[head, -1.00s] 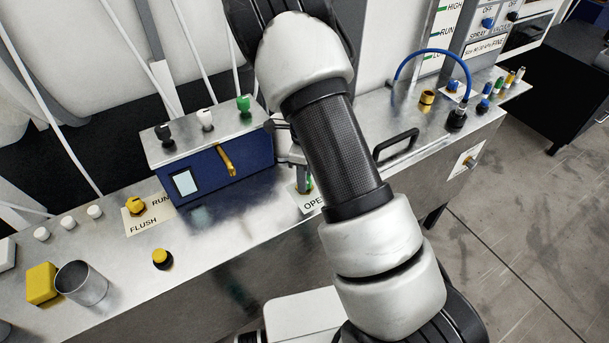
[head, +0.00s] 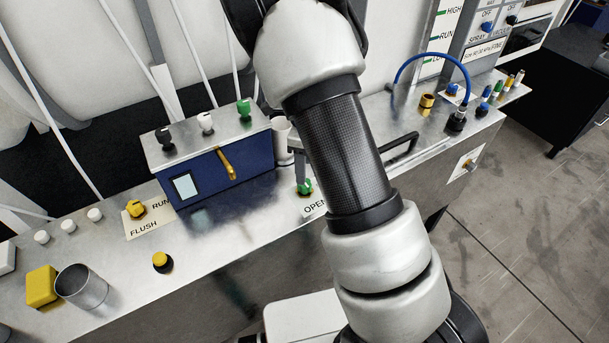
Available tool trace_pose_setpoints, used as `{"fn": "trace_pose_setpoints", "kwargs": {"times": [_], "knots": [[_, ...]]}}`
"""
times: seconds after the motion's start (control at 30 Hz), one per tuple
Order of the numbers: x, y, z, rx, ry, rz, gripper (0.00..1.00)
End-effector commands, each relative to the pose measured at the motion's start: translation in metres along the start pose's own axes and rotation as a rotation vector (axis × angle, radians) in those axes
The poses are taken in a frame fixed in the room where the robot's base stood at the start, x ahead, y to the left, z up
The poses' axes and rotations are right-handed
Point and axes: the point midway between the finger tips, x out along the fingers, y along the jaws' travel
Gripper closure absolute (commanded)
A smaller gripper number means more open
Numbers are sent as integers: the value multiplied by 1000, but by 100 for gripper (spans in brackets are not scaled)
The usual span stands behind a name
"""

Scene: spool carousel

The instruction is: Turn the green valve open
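The green valve (head: 305,187) is a small knob on the steel counter, beside a label reading OPEN (head: 314,207). My arm crosses the middle of the head view and hides much of the area to the right of the valve. My gripper (head: 300,172) shows only in part, with a grey finger pointing down just above or at the green valve. I cannot tell whether it touches the valve. The other finger is hidden, so its opening does not show.
A blue box (head: 210,185) with a yellow handle and three knobs stands left of the valve. A black bar handle (head: 402,146) and a blue hose (head: 432,53) are to the right. A yellow valve (head: 136,209), a yellow button (head: 161,260) and a metal cup (head: 82,287) are further left.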

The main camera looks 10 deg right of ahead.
Motion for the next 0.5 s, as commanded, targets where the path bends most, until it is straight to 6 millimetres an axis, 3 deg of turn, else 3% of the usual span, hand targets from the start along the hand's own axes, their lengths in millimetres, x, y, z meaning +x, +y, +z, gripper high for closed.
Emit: {"fn": "trace_pose_setpoints", "kwargs": {"times": [0.2,0.5], "knots": [[-57,-1,1,0,-3,-4,49],[-104,-1,0,0,-1,-2,49]]}}
